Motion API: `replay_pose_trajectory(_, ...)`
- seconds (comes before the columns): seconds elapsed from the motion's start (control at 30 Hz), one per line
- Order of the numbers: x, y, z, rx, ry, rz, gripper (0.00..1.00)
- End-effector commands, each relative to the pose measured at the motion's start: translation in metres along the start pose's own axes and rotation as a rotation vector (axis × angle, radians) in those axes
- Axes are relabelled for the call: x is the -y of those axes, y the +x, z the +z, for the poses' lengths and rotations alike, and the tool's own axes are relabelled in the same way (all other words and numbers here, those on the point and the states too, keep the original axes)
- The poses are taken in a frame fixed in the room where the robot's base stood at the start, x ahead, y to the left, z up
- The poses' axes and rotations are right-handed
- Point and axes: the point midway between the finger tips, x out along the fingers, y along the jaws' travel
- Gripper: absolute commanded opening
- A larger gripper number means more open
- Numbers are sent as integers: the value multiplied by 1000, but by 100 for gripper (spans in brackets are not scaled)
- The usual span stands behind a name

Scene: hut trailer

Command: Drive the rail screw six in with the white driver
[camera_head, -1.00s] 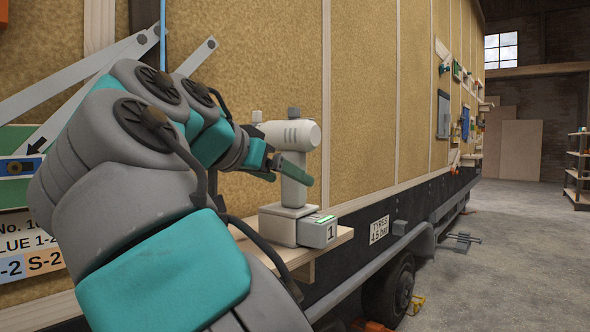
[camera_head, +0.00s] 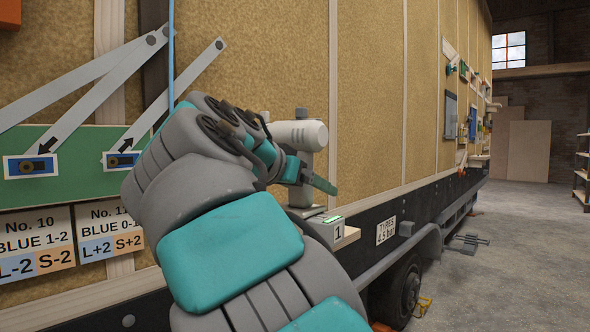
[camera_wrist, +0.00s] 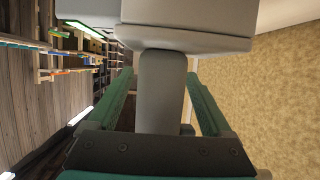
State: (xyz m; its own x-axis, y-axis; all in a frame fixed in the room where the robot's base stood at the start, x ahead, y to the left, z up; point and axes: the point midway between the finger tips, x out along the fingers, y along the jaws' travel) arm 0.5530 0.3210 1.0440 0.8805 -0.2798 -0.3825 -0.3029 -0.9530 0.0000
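The white driver (camera_head: 310,135) stands upright on a small wooden shelf (camera_head: 347,238) against the trailer wall. Its base carries a block marked 1 with a green light. My gripper (camera_head: 322,184) is at the driver's handle, one finger passing in front of it. In the wrist view my gripper's green fingers (camera_wrist: 160,85) lie on both sides of the grey handle (camera_wrist: 160,105), and narrow gaps seem to show beside it. The gripper looks open around the handle. My arm hides part of the driver in the head view. I cannot make out the rail screw six.
A green panel (camera_head: 84,143) with blue slotted plates and grey diagonal bars is on the wall at left. Cards reading No. 10 (camera_head: 35,243) and No. 11 hang below. A wheel (camera_head: 402,290) is under the trailer. The concrete floor (camera_head: 510,250) at right is mostly clear.

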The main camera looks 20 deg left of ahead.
Motion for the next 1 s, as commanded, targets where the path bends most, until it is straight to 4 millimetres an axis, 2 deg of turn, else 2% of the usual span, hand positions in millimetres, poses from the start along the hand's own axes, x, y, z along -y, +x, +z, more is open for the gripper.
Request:
replay_pose_trajectory(0.07, 0, 0, 0, 0, 0, 0, 74)
replay_pose_trajectory(0.7, 0, 0, 0, 0, 0, 0, 2)
replay_pose_trajectory(1.0, 0, 0, 0, 0, -1, 0, 0)
